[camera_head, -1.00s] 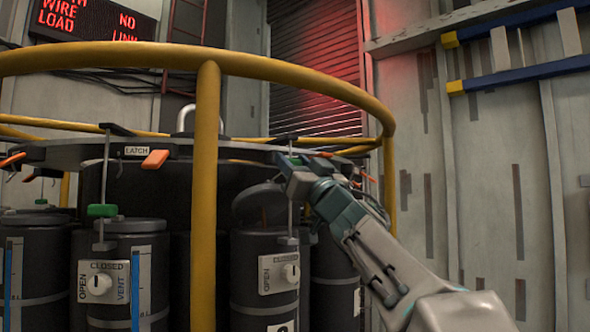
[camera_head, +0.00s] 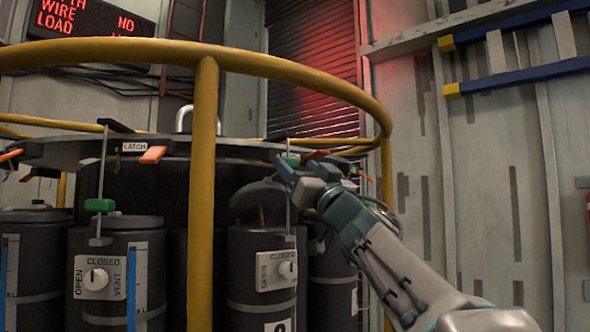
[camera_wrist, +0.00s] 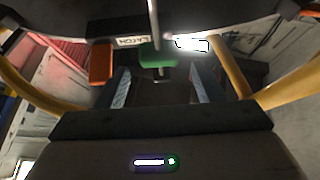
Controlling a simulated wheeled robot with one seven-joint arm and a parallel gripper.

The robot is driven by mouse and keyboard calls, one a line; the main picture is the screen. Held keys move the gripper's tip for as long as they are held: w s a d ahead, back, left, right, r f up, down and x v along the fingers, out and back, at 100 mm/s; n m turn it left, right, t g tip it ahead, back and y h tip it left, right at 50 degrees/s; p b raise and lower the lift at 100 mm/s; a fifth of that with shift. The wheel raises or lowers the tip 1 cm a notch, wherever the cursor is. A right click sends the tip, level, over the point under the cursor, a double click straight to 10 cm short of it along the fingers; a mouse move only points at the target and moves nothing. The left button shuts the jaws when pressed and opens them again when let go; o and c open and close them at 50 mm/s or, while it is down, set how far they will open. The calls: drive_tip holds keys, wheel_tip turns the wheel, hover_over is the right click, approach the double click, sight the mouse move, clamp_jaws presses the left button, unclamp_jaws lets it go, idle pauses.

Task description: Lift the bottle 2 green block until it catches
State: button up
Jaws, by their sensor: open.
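The bottle 2 green block (camera_head: 291,159) sits high on a thin vertical rod, just under the dark ring plate. Its bottle (camera_head: 250,240) is a dark cylinder below, with a white dial plate (camera_head: 276,270). In the head view my gripper (camera_head: 287,172) is at the rod near the block and partly covers that spot. In the wrist view my open jaws (camera_wrist: 160,86) stand on both sides below the green block (camera_wrist: 158,56), with a gap between them. I cannot tell whether either finger touches the block or rod.
A yellow guard rail (camera_head: 206,190) curves in front, with a post left of my gripper. An orange lever (camera_wrist: 101,64) is left of the block in the wrist view. Another bottle at left has a lower green block (camera_head: 99,205). A red-lettered sign (camera_head: 92,18) hangs behind.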

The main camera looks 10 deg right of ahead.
drive_tip(key=b+v, duration=0.2)
drive_tip(key=v, duration=0.3)
drive_tip(key=shift+s+d+f, duration=0.1)
drive_tip(key=shift+s+f, duration=0.15)
drive_tip(key=shift+s, duration=0.05)
idle(0.4)
drive_tip(key=d+f+m+g+h+b, duration=0.15)
drive_tip(key=f+m+g+h, duration=0.35)
drive_tip(key=f, duration=0.8)
drive_tip(key=d+f+m+g+h, duration=0.25)
drive_tip(key=f+h, duration=0.35)
drive_tip(key=f, duration=0.8)
drive_tip(key=s+a+f+n+g, duration=0.1)
drive_tip(key=s+a+f+g, duration=0.1)
drive_tip(key=s+f+g, duration=0.2)
drive_tip(key=s+a+f+n+g+y, duration=0.1)
drive_tip(key=s+f+g, duration=0.3)
drive_tip(key=s+f, duration=0.6)
drive_tip(key=s+a+f+n+g+y, duration=0.1)
drive_tip(key=s+a+f+g, duration=0.2)
drive_tip(key=s+f, duration=0.4)
wheel_tip(320, 180, down, 8)
drive_tip(key=shift+a+f+g+b, duration=0.25)
drive_tip(key=shift+a+g+b, duration=0.1)
drive_tip(key=shift+g+b, duration=0.1)
